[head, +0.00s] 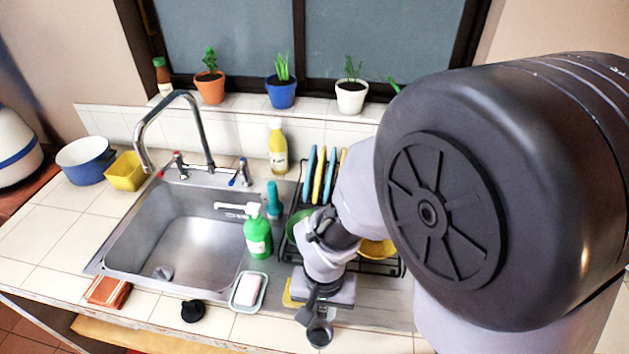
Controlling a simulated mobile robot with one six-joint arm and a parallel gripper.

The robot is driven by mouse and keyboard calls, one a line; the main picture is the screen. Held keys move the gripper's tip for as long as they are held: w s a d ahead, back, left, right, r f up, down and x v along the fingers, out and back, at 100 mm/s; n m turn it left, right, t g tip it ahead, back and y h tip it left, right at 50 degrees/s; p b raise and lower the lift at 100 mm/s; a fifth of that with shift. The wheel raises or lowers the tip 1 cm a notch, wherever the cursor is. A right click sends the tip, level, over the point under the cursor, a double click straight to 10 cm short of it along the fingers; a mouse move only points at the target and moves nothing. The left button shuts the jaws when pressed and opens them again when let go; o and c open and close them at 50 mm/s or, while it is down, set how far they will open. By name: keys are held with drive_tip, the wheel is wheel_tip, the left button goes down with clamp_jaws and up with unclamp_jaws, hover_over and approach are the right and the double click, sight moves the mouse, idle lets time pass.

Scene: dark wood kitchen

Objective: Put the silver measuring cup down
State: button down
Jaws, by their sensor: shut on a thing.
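The silver measuring cup (319,332) shows below my gripper, near the front edge of the counter right of the sink. It looks small and dark grey, with its handle running up toward the jaws. My gripper (311,296) points down and is shut on the measuring cup. The fingertips are small and partly hidden by the gripper body. I cannot tell whether the cup touches the counter.
A soap dish (248,292) and a black stopper-like object (193,311) lie left of my gripper. A dish rack (385,268) with plates stands behind it. The sink (180,240) is empty. A green soap bottle (257,235) stands at its right edge.

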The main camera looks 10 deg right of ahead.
drive_tip(key=w+d, duration=0.1)
drive_tip(key=w, duration=0.1)
drive_tip(key=w+d, duration=0.1)
drive_tip(key=d, duration=0.1)
drive_tip(key=w+d, duration=0.1)
drive_tip(key=w, duration=0.1)
drive_tip(key=shift+w+d+f+b, duration=0.3)
drive_tip(key=shift+d+f, duration=0.05)
drive_tip(key=shift+f, duration=0.05)
drive_tip(key=f, duration=0.1)
drive_tip(key=f+b, duration=0.1)
drive_tip(key=w+d+f+b, duration=0.1)
drive_tip(key=f, duration=0.1)
drive_tip(key=shift+r, duration=0.2)
drive_tip(key=shift+f, duration=0.15)
drive_tip(key=c, duration=1.6)
unclamp_jaws()
drive_tip(key=shift+a, duration=0.1)
